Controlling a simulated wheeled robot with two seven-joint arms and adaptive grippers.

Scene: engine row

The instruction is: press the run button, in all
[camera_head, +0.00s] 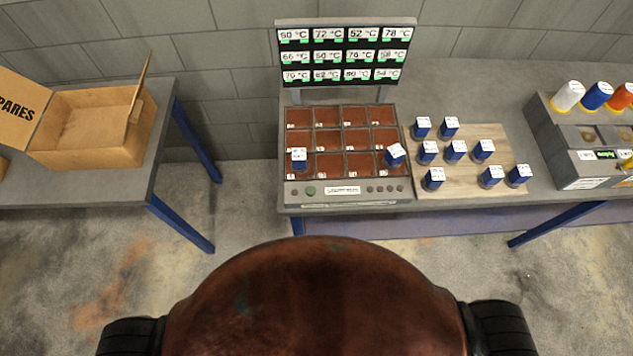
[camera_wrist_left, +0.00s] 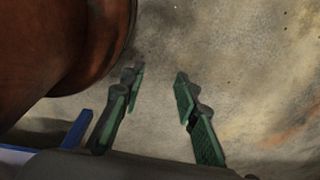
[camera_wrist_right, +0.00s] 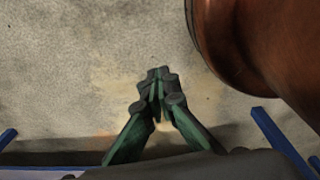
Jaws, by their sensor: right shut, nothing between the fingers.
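A console (camera_head: 300,201) with a grid of brown compartments stands on the grey bench. On its front strip is a round green button (camera_head: 310,190), beside a dark round one (camera_head: 295,192) and a white label too small to read. One blue white-topped block (camera_head: 299,160) is in the front-left compartment, another (camera_head: 394,156), tilted, at the front-right one. Several similar blocks (camera_head: 456,151) stand on a wooden board (camera_head: 468,190). My left gripper (camera_wrist_left: 157,82) is open and empty above the floor. My right gripper (camera_wrist_right: 160,76) is shut and empty above the floor. The head view shows neither gripper.
A display (camera_head: 345,55) with rows of temperatures stands behind the console. A machine with coloured spools (camera_head: 597,95) is at the right. An open cardboard box (camera_head: 90,120) marked SPARES sits on a separate table at the left. Floor shows between the tables.

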